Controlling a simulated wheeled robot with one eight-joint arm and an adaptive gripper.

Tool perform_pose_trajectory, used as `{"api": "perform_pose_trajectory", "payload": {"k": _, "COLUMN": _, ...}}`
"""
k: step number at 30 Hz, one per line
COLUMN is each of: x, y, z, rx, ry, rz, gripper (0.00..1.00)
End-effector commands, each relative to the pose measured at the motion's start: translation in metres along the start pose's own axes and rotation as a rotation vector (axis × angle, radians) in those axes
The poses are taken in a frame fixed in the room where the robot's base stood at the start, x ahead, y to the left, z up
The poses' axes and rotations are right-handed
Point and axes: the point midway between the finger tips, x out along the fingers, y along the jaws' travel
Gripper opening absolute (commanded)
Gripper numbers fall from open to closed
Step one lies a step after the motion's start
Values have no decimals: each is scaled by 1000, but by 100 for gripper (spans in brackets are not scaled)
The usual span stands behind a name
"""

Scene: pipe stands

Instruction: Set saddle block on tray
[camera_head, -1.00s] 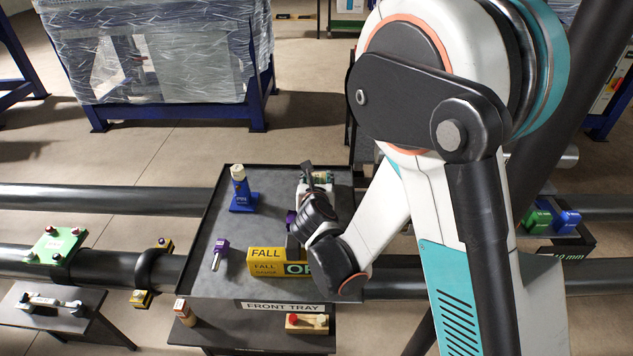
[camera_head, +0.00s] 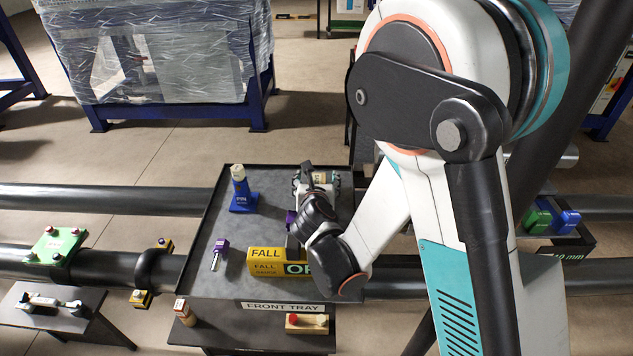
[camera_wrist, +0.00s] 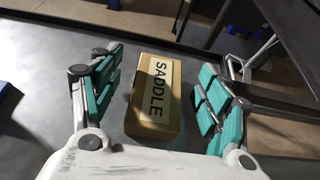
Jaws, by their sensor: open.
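The saddle block is a tan box marked SADDLE (camera_wrist: 155,97), lying on the grey tray surface in the wrist view. My gripper (camera_wrist: 160,92) is open, with one teal-padded finger on each side of the block and a visible gap to both. In the head view my gripper (camera_head: 318,180) is over the right back part of the front tray (camera_head: 215,280). There the block shows only as a small tan patch (camera_head: 320,177) between the fingers, mostly hidden by my arm.
The tray has a raised rim. A lower shelf holds a small bottle (camera_head: 185,312) and a wooden piece (camera_head: 306,323). Green and blue blocks (camera_head: 552,217) stand at right.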

Motion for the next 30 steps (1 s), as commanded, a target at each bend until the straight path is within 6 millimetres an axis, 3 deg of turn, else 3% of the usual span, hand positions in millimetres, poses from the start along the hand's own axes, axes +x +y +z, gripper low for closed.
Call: {"api": "perform_pose_trajectory", "payload": {"k": 30, "x": -47, "y": 0, "z": 0, "rx": -1, "ry": 0, "rz": 0, "gripper": 70}}
